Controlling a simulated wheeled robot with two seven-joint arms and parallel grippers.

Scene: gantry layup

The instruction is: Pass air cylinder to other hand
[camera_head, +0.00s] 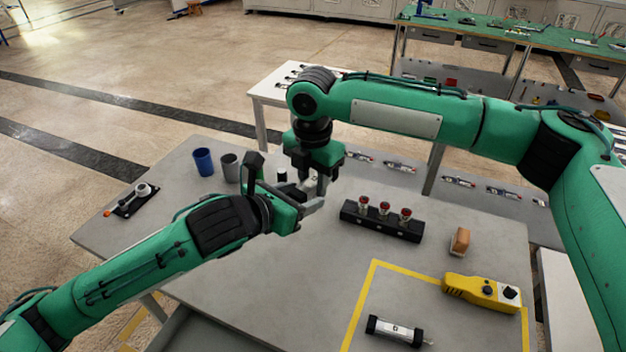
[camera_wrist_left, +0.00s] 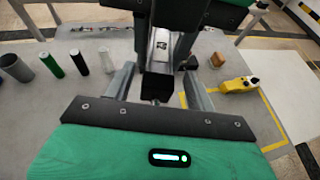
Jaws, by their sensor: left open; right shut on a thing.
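An air cylinder, silver with a dark end, is held in my right gripper (camera_head: 312,180) above the table (camera_head: 270,290). In the left wrist view the silver body (camera_wrist_left: 162,46) shows between the right fingers, and a black end (camera_wrist_left: 155,87) points toward my left gripper. My left gripper (camera_head: 314,202) is open, its two fingers on either side of that black end; I see no contact. In the head view the fingers of both grippers mostly hide the held cylinder. Another silver cylinder with black ends (camera_head: 395,330) lies inside the yellow tape outline at the front.
A blue cup (camera_head: 204,162) and a grey cup (camera_head: 230,167) stand left of the grippers. A black rack (camera_head: 382,223) with red-topped parts, a brown block (camera_head: 460,241) and a yellow device (camera_head: 482,291) are to the right. A black plate (camera_head: 130,203) lies at the far left.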

